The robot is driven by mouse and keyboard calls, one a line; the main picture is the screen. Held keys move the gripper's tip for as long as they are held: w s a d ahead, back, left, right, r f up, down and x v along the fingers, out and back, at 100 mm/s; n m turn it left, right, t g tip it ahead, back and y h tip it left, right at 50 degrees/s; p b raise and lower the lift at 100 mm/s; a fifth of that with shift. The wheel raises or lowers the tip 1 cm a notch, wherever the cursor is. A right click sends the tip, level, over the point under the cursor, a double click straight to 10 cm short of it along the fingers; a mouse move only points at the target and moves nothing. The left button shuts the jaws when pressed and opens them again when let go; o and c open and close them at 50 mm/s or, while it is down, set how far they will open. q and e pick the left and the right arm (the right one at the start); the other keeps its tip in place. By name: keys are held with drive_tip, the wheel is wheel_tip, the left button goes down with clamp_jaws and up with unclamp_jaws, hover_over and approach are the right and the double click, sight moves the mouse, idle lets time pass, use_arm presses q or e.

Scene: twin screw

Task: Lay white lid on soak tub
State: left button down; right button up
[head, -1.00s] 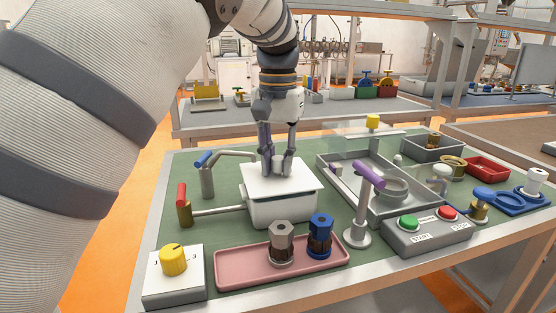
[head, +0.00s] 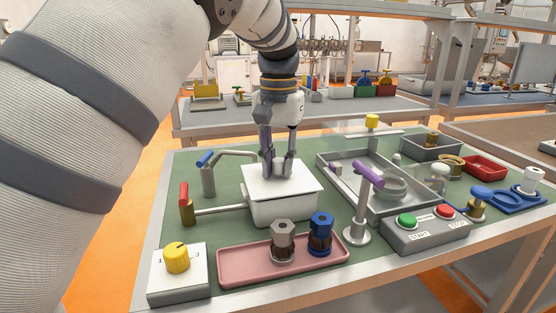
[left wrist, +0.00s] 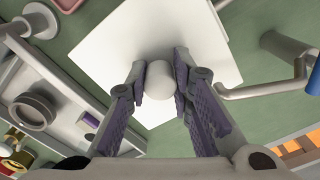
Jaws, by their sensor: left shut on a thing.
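The white lid (head: 300,184) lies over the top of the white soak tub (head: 285,208), seemingly level and covering its opening. In the left wrist view the lid (left wrist: 105,50) is a white square with a round knob (left wrist: 160,79) in its middle. My left gripper (head: 279,172) points down over the lid with its fingers shut on the knob; it also shows in the left wrist view (left wrist: 161,84). The lid's far edge is partly behind the fingers, and the tub's inside is hidden. My right gripper is not in view.
A pink tray (head: 235,267) with two bolt-like parts lies in front of the tub. A red-handled tap (head: 184,205) and a blue-handled tap (head: 207,178) stand left. A purple-handled lever (head: 367,175) and a grey basin (head: 335,188) are right. A yellow dial box (head: 178,272) is front left.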

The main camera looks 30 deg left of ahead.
use_arm(q)
drive_tip(key=shift+f, duration=0.2)
idle(0.7)
drive_tip(key=c, duration=0.9)
unclamp_jaws()
drive_tip(key=shift+o, duration=0.2)
drive_tip(key=shift+d, duration=0.1)
drive_tip(key=shift+r, duration=3.5)
